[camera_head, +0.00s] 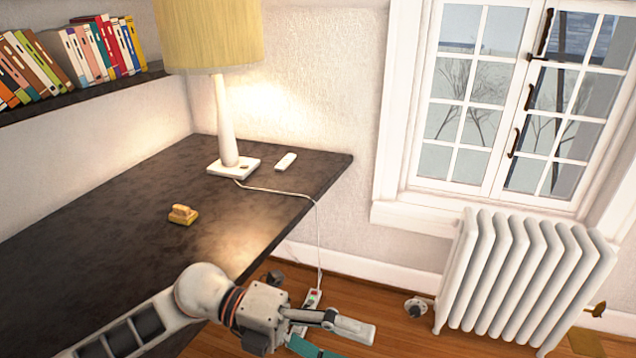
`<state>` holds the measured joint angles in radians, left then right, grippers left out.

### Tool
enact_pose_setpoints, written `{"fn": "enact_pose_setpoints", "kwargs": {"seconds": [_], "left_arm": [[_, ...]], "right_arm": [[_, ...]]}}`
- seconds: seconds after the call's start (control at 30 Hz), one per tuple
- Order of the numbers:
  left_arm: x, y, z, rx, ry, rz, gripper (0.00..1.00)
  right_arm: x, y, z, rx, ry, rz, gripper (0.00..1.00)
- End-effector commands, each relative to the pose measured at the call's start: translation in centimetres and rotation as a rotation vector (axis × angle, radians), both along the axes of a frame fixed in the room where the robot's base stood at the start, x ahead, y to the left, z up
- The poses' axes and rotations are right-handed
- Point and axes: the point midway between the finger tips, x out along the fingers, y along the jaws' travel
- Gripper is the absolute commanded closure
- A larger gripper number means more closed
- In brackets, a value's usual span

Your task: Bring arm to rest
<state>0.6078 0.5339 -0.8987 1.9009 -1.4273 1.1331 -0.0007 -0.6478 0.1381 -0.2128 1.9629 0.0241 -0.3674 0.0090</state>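My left arm comes in from the lower left, in front of the desk. Its gripper (345,340) is over the wooden floor, just past the desk's front edge. One pale grey finger points right. A teal strip below it, cut off by the bottom edge, looks like part of the other finger. The two are spread apart with floor showing between them, and I see nothing held. My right gripper is not in view.
The dark desk (110,225) holds a lamp (228,125), a white remote-like item (285,161) and a small yellow object (183,214). A power strip (314,297) lies near the gripper. A white radiator (520,285) stands right, under the window. Books (75,55) fill a shelf.

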Motion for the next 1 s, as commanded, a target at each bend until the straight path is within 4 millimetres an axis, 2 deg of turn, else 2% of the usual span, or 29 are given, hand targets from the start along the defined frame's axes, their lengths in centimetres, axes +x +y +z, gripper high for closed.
{"fn": "enact_pose_setpoints", "kwargs": {"seconds": [0.1, 0.2, 0.27, 0.37, 0.47, 0.5, 0.57, 0.67, 0.8, 0.9, 1.0], "left_arm": [[1.1, -1.2, 2.3, -0.21, 0.164, 0.145, 0.25], [3.4, -0.6, 3.5, -0.36, 0.312, 0.298, 0.25], [5.1, 0.3, 3.5, -0.437, 0.406, 0.399, 0.25], [7.9, 2.6, 2.0, -0.54, 0.571, 0.583, 0.25], [10.4, 5.8, -1.3, -0.613, 0.744, 0.781, 0.25], [11.1, 7.3, -3.0, -0.633, 0.816, 0.863, 0.25], [11.7, 9.7, -6.2, -0.653, 0.926, 0.988, 0.25], [11.4, 13.7, -12.5, -0.659, 1.114, 1.198, 0.25], [8.2, 18.7, -21.4, -0.618, 1.354, 1.459, 0.25], [4.7, 21.4, -26.6, -0.57, 1.498, 1.604, 0.25], [1.4, 23.2, -30.4, -0.521, 1.606, 1.709, 0.25]], "right_arm": [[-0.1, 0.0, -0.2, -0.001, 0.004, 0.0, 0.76], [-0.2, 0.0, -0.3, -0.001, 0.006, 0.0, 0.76], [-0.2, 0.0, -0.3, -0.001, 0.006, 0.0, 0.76], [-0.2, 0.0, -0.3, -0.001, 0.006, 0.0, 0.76], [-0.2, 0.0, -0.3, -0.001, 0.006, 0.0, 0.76], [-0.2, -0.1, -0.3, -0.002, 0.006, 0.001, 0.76], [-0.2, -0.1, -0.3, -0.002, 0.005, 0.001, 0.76], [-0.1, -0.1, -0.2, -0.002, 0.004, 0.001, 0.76], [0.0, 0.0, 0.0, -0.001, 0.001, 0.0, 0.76], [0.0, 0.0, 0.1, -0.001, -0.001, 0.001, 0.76], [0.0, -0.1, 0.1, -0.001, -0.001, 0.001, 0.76]]}}
